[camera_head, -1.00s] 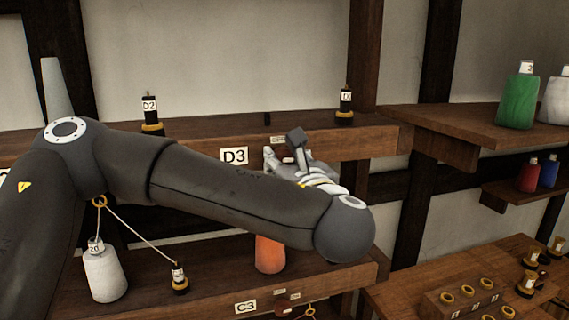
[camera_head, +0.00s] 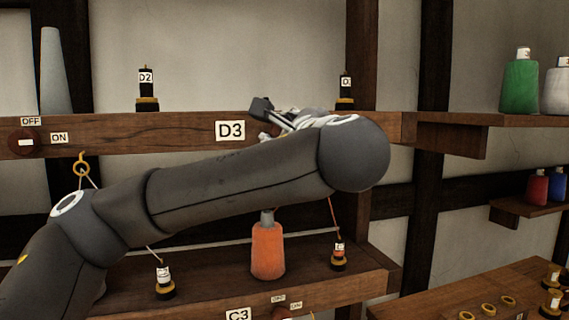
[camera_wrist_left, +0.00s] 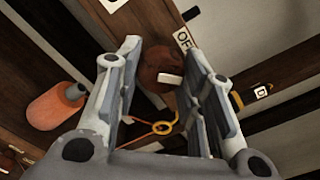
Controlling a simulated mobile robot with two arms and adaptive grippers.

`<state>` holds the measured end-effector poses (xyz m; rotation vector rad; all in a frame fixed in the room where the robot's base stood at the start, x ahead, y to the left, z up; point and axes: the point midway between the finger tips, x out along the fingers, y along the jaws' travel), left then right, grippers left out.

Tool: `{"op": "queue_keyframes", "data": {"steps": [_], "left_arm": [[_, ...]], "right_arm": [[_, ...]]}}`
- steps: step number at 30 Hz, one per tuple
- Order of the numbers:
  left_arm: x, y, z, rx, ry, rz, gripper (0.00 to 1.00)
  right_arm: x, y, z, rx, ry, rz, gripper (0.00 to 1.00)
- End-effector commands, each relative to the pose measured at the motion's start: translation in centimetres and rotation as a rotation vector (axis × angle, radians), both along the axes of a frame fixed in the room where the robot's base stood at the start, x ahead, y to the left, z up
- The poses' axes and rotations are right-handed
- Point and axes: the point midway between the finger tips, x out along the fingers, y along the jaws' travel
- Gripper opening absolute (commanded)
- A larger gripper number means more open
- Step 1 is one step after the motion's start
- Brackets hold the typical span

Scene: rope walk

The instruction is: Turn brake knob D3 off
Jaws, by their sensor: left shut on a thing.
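Brake knob D3 is a round brown knob (camera_wrist_left: 160,68) with a white bar across its face, on the dark wooden beam. In the left wrist view it lies between the fingers of my left gripper (camera_wrist_left: 158,85), which is shut on it. The OFF label (camera_wrist_left: 184,39) shows just above and right of the knob; I do not see its ON label. In the head view the D3 plate (camera_head: 230,131) is left of my left gripper (camera_head: 275,122), and my arm and gripper mostly hide the knob. My right gripper is out of view.
An orange bottle (camera_head: 268,250) stands on the shelf below my forearm. A gold ring with orange cord (camera_wrist_left: 162,128) hangs close to my fingers. Another knob (camera_head: 26,142) with OFF and ON labels is at the left. Black D2 (camera_head: 147,90) and D (camera_head: 345,92) pieces stand above the beam.

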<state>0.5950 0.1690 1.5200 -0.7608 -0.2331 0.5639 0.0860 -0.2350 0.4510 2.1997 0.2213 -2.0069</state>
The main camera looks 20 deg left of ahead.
Motion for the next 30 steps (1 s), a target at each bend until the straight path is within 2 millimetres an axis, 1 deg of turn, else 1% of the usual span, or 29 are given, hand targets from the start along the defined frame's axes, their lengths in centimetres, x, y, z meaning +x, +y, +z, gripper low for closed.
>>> {"op": "queue_keyframes", "data": {"steps": [1,12,21,30], "left_arm": [[0.0,-0.1,-1.0,-0.041,-0.025,0.0,0.12],[0.1,-0.1,-0.7,-0.329,-0.218,0.0,0.12],[0.1,-0.2,-0.4,-0.522,-0.348,0.0,0.12],[0.1,-0.1,-0.2,-0.633,-0.423,0.002,0.12]], "right_arm": [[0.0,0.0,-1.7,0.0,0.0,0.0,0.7],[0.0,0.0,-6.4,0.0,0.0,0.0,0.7],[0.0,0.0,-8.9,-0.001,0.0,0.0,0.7],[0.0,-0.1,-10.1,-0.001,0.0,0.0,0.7]]}}
